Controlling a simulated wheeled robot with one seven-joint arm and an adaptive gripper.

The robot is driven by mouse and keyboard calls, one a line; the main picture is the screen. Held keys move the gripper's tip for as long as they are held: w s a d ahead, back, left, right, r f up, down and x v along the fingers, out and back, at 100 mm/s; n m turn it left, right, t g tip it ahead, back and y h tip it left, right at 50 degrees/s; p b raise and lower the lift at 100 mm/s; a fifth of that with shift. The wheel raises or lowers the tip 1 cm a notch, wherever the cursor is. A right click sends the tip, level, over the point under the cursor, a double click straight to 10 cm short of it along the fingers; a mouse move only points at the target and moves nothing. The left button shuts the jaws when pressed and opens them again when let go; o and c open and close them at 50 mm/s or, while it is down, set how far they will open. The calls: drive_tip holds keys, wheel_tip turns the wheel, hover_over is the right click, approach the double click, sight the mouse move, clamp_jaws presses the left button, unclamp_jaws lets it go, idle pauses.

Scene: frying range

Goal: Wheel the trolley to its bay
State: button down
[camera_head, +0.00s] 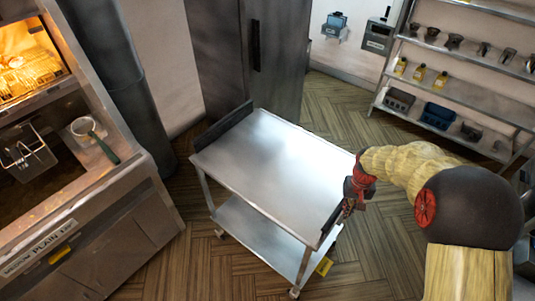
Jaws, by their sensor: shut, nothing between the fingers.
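The steel trolley (265,160) stands upright on the wooden floor in the middle of the view. It has a bare top, a lower shelf (262,232), small wheels and a dark upright panel (222,127) along its far left end. My gripper (347,207) is at the trolley's right end, close to the top's edge. It is shut with nothing held. I cannot tell whether it touches the trolley. A small yellow patch (323,266) shows by the trolley's near right leg. No bay marking can be made out.
A frying station (110,215) with a basket and a green-handled strainer stands close on the left. A dark tall cabinet (250,55) is behind the trolley. Floor (350,115) is clear between cabinet and rack.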

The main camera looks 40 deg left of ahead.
wheel_tip(320, 180, down, 6)
drive_tip(key=b, duration=0.3)
idle(0.7)
drive_tip(key=a+b, duration=0.1)
drive_tip(key=a, duration=2.3)
drive_tip(key=shift+a+f, duration=0.1)
